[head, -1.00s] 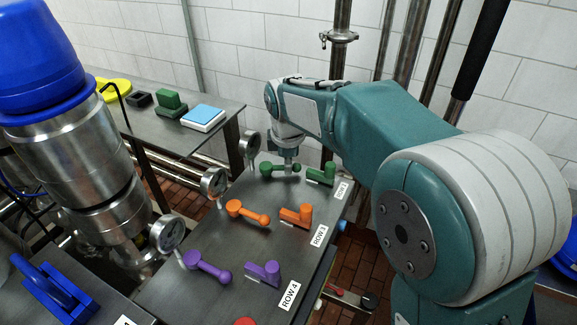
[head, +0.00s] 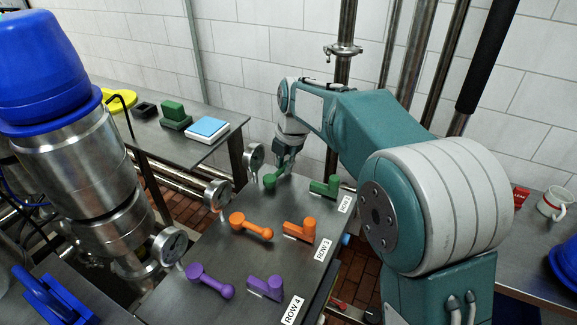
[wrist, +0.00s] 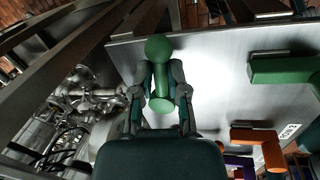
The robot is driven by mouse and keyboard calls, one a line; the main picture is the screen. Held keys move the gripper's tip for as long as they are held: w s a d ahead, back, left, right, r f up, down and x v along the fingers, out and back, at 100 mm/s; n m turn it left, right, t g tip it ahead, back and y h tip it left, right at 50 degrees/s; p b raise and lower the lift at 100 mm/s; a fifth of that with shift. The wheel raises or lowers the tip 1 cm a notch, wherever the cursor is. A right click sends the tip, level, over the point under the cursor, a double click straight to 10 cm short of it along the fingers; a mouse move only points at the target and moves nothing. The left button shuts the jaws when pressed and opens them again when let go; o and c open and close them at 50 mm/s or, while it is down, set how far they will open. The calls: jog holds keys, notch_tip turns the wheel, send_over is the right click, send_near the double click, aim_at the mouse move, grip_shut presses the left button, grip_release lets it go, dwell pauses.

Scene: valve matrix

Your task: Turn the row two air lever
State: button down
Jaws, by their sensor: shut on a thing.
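The green air lever (head: 269,183), a round hub with a bar, sits on the dark panel in the row with the label (head: 345,204); that label's number is hard to read. My gripper (head: 287,163) is down at the lever's far end and shut on it. In the wrist view the fingers (wrist: 159,78) stand on both sides of the green lever (wrist: 158,48), one round end showing beyond them and another between them. The green L-shaped handle (head: 325,186) stands to the right in the same row, clear of my gripper.
Orange levers (head: 250,226) in row 3 and purple levers (head: 210,281) in row 4 lie nearer. A round gauge (head: 254,155) stands close left of my gripper. Pipes (head: 343,90) rise behind. A side table (head: 160,160) is at the left.

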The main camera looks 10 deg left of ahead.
jog(key=shift+a+n+g, duration=0.3)
jog(key=shift+a+n, duration=0.25)
jog(key=shift+n, duration=0.55)
jog(key=c, duration=0.8)
grip_release()
jog(key=shift+o, duration=0.8)
jog(key=shift+a, duration=0.2)
jog(key=shift+d, duration=0.15)
jog(key=shift+w+d+r, duration=0.1)
jog(key=shift+r, duration=0.3)
notch_tip(320, 180, up, 11)
jog(key=d, duration=0.1)
jog(key=shift+s+d+f, duration=0.15)
jog(key=shift+s+d, duration=0.15)
jog(key=shift+s, duration=0.05)
